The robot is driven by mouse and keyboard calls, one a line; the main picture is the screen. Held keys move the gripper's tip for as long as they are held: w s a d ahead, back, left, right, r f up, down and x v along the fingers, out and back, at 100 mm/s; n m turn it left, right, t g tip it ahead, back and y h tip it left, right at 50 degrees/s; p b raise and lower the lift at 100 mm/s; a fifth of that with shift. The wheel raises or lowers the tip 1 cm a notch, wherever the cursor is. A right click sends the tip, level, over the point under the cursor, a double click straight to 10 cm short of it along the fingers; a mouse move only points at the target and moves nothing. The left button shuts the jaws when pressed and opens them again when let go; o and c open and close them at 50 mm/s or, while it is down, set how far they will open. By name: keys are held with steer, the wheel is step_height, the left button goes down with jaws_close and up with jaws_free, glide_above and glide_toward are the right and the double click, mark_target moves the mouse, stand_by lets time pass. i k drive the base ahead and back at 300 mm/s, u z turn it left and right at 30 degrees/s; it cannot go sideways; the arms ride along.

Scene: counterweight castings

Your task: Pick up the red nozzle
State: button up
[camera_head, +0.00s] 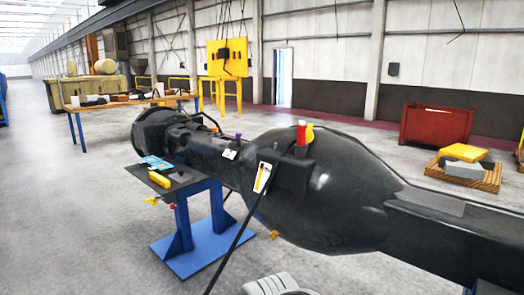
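A small red upright piece (301,132), which looks like the red nozzle, stands on top of a large dark casting (345,195). A yellow piece (310,133) is right beside it, and a dark block (290,172) is just below. Its lower end is hidden, so I cannot tell how it is seated. Another tiny red piece (173,206) shows under the edge of the stand's top; it is too small to identify. No gripper fingers show in this view. A light grey part (275,285) at the bottom edge is cut off, and I cannot tell what it is.
The casting lies across the view near a blue stand (185,225). A dark cable (238,235) hangs in front of it. A workbench (125,103), a red bin (437,125) and a pallet (466,170) stand farther back. The floor at left is clear.

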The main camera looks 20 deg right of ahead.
mark_target(300, 143)
steer(key=z, duration=0.95)
steer(key=i, duration=1.5)
steer(key=u, duration=0.65)
